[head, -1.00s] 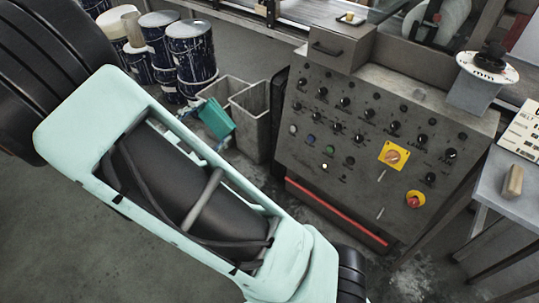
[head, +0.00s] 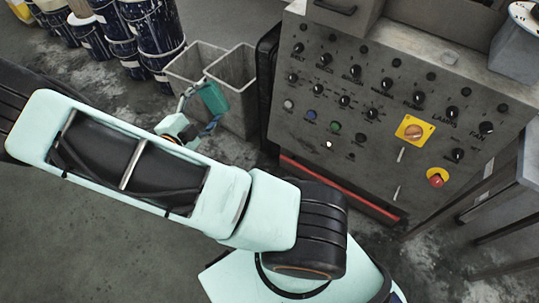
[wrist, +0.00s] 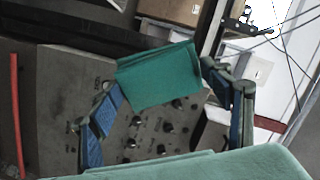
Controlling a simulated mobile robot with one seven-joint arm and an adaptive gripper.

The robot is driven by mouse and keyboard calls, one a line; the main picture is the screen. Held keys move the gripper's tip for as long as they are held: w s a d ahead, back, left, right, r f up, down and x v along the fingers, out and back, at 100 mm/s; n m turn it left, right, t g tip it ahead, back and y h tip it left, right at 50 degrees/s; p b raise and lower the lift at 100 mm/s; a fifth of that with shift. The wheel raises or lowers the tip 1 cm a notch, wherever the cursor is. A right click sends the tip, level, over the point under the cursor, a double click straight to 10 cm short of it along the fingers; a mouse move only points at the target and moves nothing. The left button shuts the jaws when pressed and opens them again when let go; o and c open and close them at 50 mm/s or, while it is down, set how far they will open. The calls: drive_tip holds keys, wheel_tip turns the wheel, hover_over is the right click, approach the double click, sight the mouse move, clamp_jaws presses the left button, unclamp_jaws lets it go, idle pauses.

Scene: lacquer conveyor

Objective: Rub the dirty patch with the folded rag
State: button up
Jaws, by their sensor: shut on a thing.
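The folded rag is a teal-green cloth (wrist: 160,76), seen large in the wrist view between my two blue-padded fingers. My gripper (wrist: 158,82) is shut on it. In the head view the rag (head: 213,98) shows small beyond my arm, in front of the grey bins, with my gripper (head: 203,106) at its left and lower edges. The rag is held in the air, and in the wrist view the control panel lies behind it. I cannot make out a clear dirty patch to be rubbed in either view.
The grey control cabinet (head: 370,110) with knobs, a yellow-backed switch and a red button stands at right. Two grey bins (head: 238,75) stand left of it, and stained paint drums (head: 150,35) at upper left. A table leg (head: 505,235) is at right. Floor at lower left is clear.

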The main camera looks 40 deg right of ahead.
drive_tip(key=s+d+f+m+g+b, duration=0.1)
drive_tip(key=s+d+f+m+b, duration=0.15)
drive_tip(key=d+f, duration=0.55)
drive_tip(key=s+d+f+m+g+h+b, duration=0.1)
drive_tip(key=s+d+f+m+b, duration=0.2)
drive_tip(key=f, duration=0.9)
drive_tip(key=s+d+f+m+g+b, duration=0.15)
drive_tip(key=d+f+b, duration=0.35)
drive_tip(key=f, duration=0.5)
drive_tip(key=w+d, duration=0.1)
drive_tip(key=d, duration=0.4)
drive_tip(key=shift+w+d+f+t, duration=0.2)
drive_tip(key=shift+d+f+t, duration=0.2)
drive_tip(key=shift+t, duration=0.05)
drive_tip(key=shift+x, duration=1)
